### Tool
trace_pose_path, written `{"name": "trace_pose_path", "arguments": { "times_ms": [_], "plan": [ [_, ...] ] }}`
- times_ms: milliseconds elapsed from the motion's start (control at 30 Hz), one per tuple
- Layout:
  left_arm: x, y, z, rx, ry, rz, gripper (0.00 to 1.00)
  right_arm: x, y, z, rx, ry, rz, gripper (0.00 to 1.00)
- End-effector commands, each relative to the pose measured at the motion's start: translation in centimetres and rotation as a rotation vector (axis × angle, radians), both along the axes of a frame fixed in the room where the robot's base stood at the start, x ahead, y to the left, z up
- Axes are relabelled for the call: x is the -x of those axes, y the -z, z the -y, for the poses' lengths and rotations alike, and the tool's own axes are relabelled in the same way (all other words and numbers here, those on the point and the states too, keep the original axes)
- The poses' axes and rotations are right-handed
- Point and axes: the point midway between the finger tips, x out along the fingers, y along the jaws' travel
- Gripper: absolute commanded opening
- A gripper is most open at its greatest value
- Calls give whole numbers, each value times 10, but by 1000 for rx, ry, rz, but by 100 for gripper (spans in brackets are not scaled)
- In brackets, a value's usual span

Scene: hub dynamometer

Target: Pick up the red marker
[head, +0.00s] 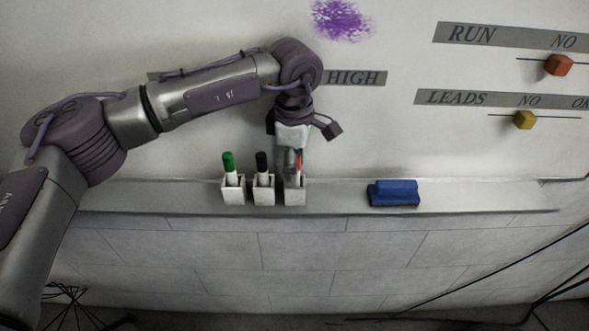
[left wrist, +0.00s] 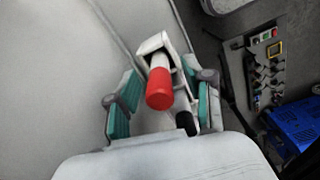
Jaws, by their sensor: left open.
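The red marker (head: 299,163) stands in the rightmost of three small white holders (head: 295,193) on the ledge, partly hidden behind my left gripper (head: 292,158). In the left wrist view its red cap (left wrist: 159,90) points toward the camera, above its white holder (left wrist: 152,43). My left gripper (left wrist: 162,104) is open there, with one teal pad on each side of the red marker. I cannot tell whether either pad touches it. My right gripper is in neither view.
A green-capped marker (head: 229,166) and a black-capped marker (head: 262,165) stand in the two holders to the left. The black cap also shows in the left wrist view (left wrist: 187,122), close to the right finger. A blue eraser (head: 394,193) lies farther right on the ledge (head: 490,195).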

Motion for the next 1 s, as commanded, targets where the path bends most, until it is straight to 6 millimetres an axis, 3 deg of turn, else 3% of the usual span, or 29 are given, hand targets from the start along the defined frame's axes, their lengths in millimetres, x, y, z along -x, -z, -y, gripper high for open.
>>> {"name": "trace_pose_path", "arguments": {
  "times_ms": [200, 500, 1000],
  "plan": [
    [0, 1, 0, 0, 0, 1, 52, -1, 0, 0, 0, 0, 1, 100],
    [0, 1, 0, 0, 0, 1, 2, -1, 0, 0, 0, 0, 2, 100],
    [-1, -10, 0, 1, 0, 3, 0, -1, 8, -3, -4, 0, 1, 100]
  ]
}}
